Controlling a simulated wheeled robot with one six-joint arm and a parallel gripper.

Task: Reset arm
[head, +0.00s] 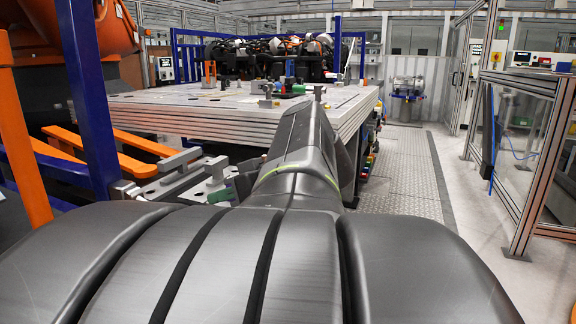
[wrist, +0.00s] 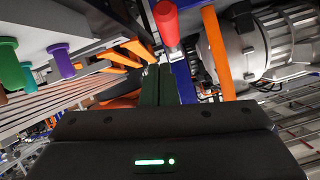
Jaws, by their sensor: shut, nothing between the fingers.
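My gripper (wrist: 159,70) shows in the wrist view with its two dark fingers together, shut and empty. Its dark housing with a green light fills the bottom of that view. A red handle-like cylinder (wrist: 167,22) appears just beyond the fingertips, at the top; I cannot tell the exact gap. My dark arm stretches forward in the middle of the head view, and the gripper itself is hidden there.
A large grey layered table (head: 200,122) stands ahead, with clamps and small parts on top. A blue post (head: 88,100) and orange bars (head: 105,137) are at left. A metal-framed glass enclosure (head: 530,135) stands at right. Chequered floor (head: 402,170) beside the table is clear.

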